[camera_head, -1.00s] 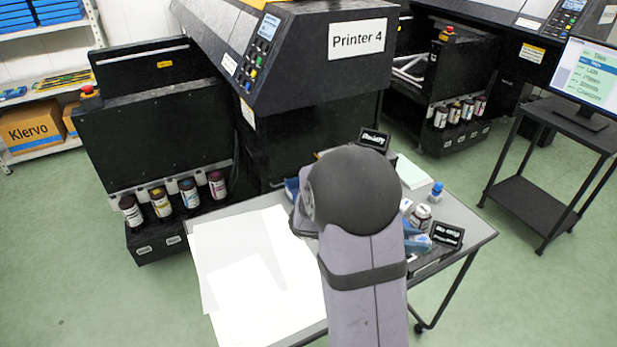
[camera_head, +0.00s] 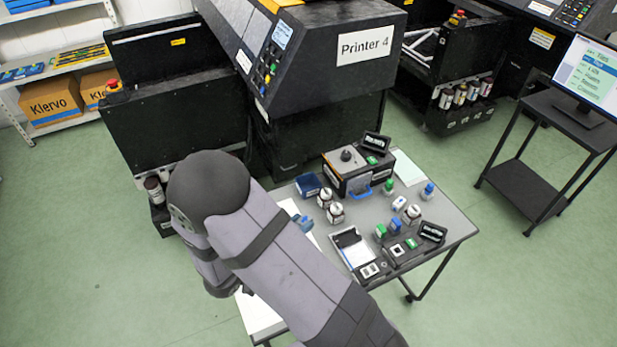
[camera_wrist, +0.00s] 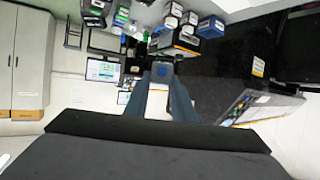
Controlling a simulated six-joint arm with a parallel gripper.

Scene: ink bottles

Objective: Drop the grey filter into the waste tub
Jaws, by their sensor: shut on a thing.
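My gripper (camera_wrist: 162,80) is shut on a small grey piece, which I take to be the grey filter (camera_wrist: 161,68), held between the fingertips in the wrist view. In the head view my arm crosses the lower left of the table, and I cannot make out the filter there. A small dark blue open tub (camera_head: 307,186), which looks like the waste tub, stands at the table's back left, beside a black box. My gripper appears to be apart from it. No label shows on the tub, and its inside is too small to read.
The grey table (camera_head: 455,222) holds white-capped bottles (camera_head: 335,213), the black box with a round knob (camera_head: 347,160), a tray with a white sheet (camera_head: 352,248) and small coloured bottles. White paper (camera_head: 258,312) lies at the left, partly behind my arm. Printer 4 (camera_head: 330,60) stands behind.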

